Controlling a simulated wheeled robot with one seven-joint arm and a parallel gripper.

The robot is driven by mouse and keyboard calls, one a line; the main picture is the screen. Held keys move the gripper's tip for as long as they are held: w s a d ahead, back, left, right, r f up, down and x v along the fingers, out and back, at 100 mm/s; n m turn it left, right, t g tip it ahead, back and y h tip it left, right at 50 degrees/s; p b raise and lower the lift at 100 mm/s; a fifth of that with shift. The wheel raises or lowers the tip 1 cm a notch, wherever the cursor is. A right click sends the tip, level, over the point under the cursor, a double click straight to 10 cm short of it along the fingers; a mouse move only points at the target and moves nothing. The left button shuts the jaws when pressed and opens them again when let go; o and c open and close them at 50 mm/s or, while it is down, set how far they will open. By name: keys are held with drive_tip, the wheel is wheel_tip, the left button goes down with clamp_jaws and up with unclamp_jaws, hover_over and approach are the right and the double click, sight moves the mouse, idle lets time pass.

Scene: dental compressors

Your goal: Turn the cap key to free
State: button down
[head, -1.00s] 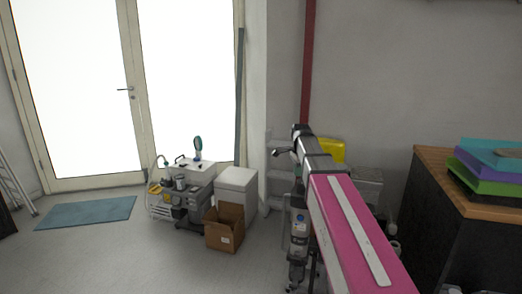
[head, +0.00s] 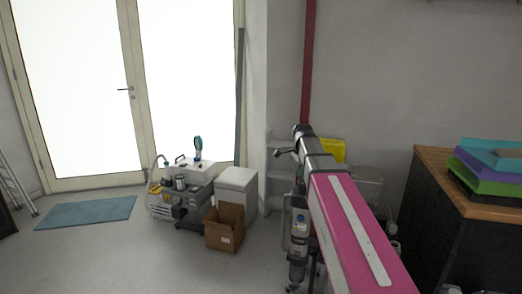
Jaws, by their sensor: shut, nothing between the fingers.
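I cannot make out a cap key in the head view; it is too small to tell or hidden. A grey compressor unit (head: 189,206) with small fittings stands on the floor left of centre, by the glazed door. My arm reaches in from the lower right. What appears to be my gripper (head: 295,283) hangs low at the bottom centre, pointing down, shut and empty. It is right of the compressor unit and the cardboard box, apart from both. The pink arm link hides part of what lies behind it.
An open cardboard box (head: 225,229) stands before a white cabinet (head: 236,188). A yellow object (head: 331,151) shows behind my arm. A wood-topped dark cabinet (head: 462,205) with coloured trays (head: 491,169) stands at right. A blue mat (head: 88,211) lies by the door.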

drive_tip(key=shift+s+a+f+g, duration=0.1)
drive_tip(key=shift+s+f+g, duration=0.25)
drive_tip(key=shift+s, duration=0.45)
drive_tip(key=shift+s+f+g, duration=0.25)
drive_tip(key=shift+s+f, duration=0.1)
drive_tip(key=shift+s, duration=0.4)
drive_tip(key=shift+r, duration=0.25)
drive_tip(key=shift+w+a+r, duration=0.1)
drive_tip(key=shift+w+r, duration=0.15)
drive_tip(key=shift+r, duration=0.7)
drive_tip(key=shift+w+r, duration=0.2)
drive_tip(key=shift+r, duration=0.8)
drive_tip(key=shift+w+a+r, duration=0.1)
drive_tip(key=shift+w+r, duration=0.15)
drive_tip(key=shift+r, duration=0.7)
